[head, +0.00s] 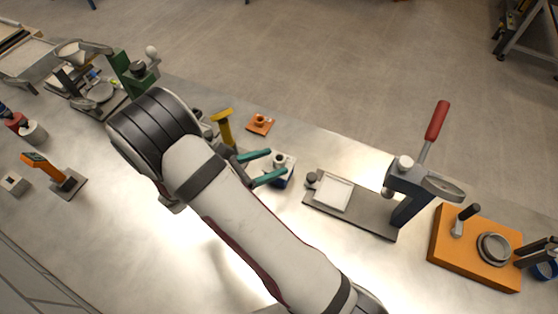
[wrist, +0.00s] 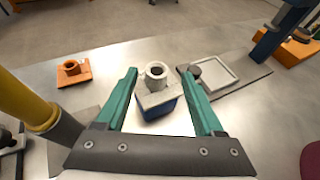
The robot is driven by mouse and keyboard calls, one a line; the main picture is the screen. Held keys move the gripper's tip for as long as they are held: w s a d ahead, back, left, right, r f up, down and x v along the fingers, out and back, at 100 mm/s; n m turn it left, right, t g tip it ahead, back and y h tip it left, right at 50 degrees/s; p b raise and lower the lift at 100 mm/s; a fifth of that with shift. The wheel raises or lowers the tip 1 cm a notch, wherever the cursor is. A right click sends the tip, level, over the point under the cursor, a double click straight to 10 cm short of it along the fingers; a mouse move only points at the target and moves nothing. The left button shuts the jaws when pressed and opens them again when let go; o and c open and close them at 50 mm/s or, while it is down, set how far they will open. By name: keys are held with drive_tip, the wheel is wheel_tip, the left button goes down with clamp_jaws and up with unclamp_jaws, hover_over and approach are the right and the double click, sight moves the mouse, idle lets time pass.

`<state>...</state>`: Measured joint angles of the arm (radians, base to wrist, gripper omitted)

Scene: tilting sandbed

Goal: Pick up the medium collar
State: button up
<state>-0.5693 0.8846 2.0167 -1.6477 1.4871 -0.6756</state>
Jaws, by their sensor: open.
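A pale grey collar (wrist: 153,83), a short round tube with a hole and a flat plate at its foot, sits on a dark blue block (wrist: 158,112). In the head view the pale collar (head: 281,159) shows just beyond the teal fingertips. An orange collar (wrist: 72,68) on a square orange plate stands to the left; it also shows in the head view (head: 260,121). I cannot tell by size which one is the medium collar. My gripper (wrist: 160,71) is open, its teal fingers left and right of the pale collar in the wrist view; contact is not visible.
A yellow-handled tool (wrist: 30,102) stands close on the left. A grey base plate with a white square frame (wrist: 215,76) and a dark knob (wrist: 194,72) lies close on the right. A red-handled press (head: 410,180) and an orange block (head: 447,251) stand farther right.

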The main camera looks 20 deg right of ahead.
sight(280, 159)
drive_tip(key=x, duration=0.4)
drive_tip(key=shift+w+a+f, duration=0.1)
drive_tip(key=shift+w+f, duration=0.05)
clamp_jaws()
